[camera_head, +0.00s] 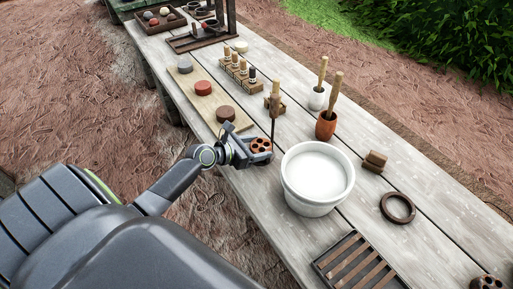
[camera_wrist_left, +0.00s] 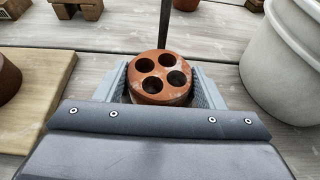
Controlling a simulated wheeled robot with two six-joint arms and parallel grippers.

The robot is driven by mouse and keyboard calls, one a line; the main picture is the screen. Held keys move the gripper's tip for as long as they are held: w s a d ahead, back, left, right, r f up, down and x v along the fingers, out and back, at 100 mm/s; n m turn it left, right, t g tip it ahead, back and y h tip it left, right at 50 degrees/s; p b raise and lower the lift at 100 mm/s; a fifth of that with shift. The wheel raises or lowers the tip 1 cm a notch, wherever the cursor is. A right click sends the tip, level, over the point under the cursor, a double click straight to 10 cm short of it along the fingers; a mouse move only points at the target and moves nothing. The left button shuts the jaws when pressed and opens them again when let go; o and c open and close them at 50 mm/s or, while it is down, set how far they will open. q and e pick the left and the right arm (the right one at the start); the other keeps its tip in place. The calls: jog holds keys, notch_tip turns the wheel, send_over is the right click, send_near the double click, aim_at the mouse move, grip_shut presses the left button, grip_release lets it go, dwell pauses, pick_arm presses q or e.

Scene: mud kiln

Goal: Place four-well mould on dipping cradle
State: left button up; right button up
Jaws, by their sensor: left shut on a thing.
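The four-well mould (camera_head: 261,145) is a round reddish-brown piece with four dark holes in its top. My left gripper (camera_head: 262,151) is shut on it, one finger on each side. In the left wrist view the mould (camera_wrist_left: 160,77) is upright between the pale fingers, wells facing up. It is at the near edge of the table, left of the white tub; I cannot tell whether it touches the boards. I cannot tell for certain which piece is the dipping cradle; a slatted dark wooden rack (camera_head: 358,264) lies at the near edge. My right gripper is not in view.
A white tub (camera_head: 318,178) of pale liquid stands right of the mould. A thin upright tool (camera_head: 275,102) is just behind it. A pale board (camera_head: 209,97) with round pieces lies left. A dark ring (camera_head: 397,208) and small wooden block (camera_head: 374,161) lie right, with bare boards around.

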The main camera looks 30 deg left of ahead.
pick_arm(q)
jog(key=shift+f, duration=0.15)
jog(key=o, duration=1.1)
jog(key=shift+o, duration=0.2)
jog(key=shift+r, duration=0.2)
jog(key=v, duration=1.2)
jog(key=shift+s+p, duration=0.1)
jog(key=shift+p, duration=0.3)
